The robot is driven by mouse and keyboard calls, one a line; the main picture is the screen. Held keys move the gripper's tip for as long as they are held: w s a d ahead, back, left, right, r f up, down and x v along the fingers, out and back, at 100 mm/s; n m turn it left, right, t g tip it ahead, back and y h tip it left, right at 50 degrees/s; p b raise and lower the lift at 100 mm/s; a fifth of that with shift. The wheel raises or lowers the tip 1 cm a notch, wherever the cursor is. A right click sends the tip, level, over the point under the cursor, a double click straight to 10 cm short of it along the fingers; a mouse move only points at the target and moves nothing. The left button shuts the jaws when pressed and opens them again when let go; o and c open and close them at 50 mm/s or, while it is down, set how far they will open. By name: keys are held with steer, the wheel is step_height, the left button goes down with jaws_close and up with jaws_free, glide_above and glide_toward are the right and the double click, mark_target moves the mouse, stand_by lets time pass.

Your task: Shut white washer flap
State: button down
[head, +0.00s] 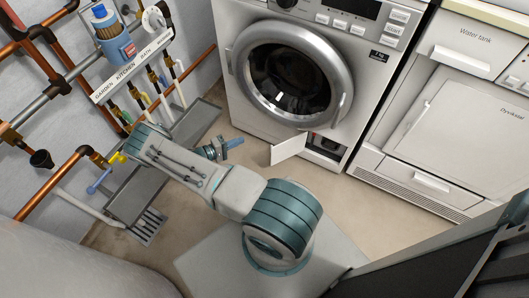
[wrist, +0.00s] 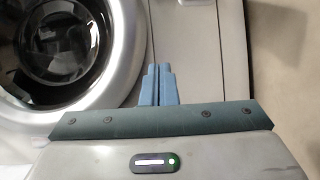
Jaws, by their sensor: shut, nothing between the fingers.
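The white washer flap (head: 288,147) is at the bottom front of the washing machine (head: 230,65). It stands open, swung out to the left of its dark recess (head: 326,144). My gripper (head: 238,142) is left of the flap in the head view, apart from it, with a gap of floor between them in the picture. In the wrist view the blue fingers (wrist: 159,84) are together and empty, pointing at the washer's white front beside the round door (wrist: 60,40). I cannot make out the flap in the wrist view.
A dryer (head: 455,140) stands right of the washer. Copper pipes (head: 50,70), valves and a grey trough (head: 135,190) line the left wall. A floor drain grate (head: 148,226) is near the trough. Bare floor (head: 215,128) lies between trough and washer.

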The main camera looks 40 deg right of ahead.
step_height(320, 180, down, 6)
steer(key=s+d+n+t+h+b, duration=0.1)
steer(key=t, duration=0.1)
steer(key=s+d+b, duration=0.3)
steer(key=s+d, duration=0.1)
steer(key=d, duration=0.4)
steer(key=shift+s+d+f, duration=0.2)
steer(key=shift+s+d, duration=0.1)
steer(key=shift+a, duration=0.25)
